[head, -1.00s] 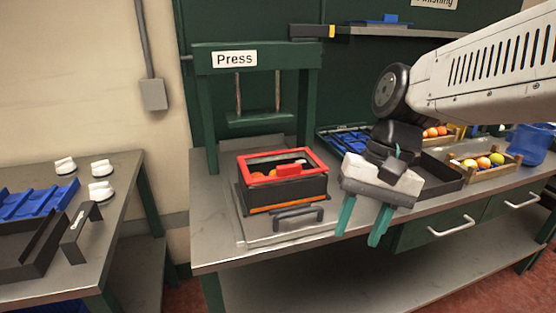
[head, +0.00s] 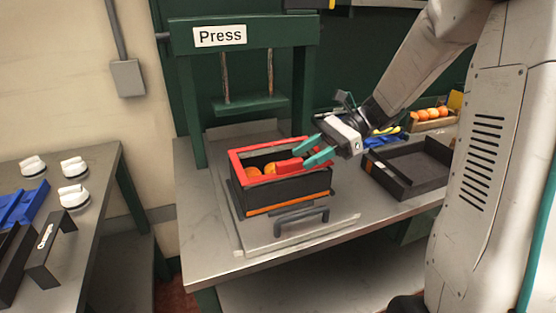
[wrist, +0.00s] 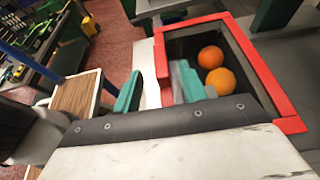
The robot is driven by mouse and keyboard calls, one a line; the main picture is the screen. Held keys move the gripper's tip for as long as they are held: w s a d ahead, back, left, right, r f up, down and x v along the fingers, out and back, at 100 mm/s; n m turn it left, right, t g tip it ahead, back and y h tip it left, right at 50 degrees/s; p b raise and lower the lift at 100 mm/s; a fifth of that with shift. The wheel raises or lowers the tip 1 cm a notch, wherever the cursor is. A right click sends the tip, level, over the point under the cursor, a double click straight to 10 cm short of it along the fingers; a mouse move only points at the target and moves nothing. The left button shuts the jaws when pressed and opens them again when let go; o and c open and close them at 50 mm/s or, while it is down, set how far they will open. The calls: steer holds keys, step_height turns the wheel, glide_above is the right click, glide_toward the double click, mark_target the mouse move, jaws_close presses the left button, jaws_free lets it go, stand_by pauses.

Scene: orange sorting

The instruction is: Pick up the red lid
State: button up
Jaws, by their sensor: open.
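The red lid (head: 235,165) is an open frame lying on top of a black box (head: 290,188) with an orange stripe. The box stands on the press plate and holds oranges (head: 253,172), which show through the frame. The lid's red handle block (head: 289,165) is on its right side. My gripper (head: 313,150) is open, its teal fingers at the right side of the lid by the handle. In the wrist view, the lid (wrist: 262,72) fills the right, and one finger of my gripper (wrist: 158,88) overlaps its inner side while the other is outside. Contact cannot be told.
The green press (head: 243,33) stands behind the box, its plate raised above it. A metal handle (head: 301,217) is in front of the box. An empty black tray (head: 408,170) and a crate of oranges (head: 430,117) are to the right. A side table with white knobs (head: 73,167) is at left.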

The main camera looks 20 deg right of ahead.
mark_target(291, 161)
steer(key=x, duration=0.5)
steer(key=shift+w+a+r, duration=0.1)
steer(key=shift+w+r, duration=0.05)
steer(key=shift+r, duration=0.1)
jaws_close()
steer(key=shift+r, duration=0.1)
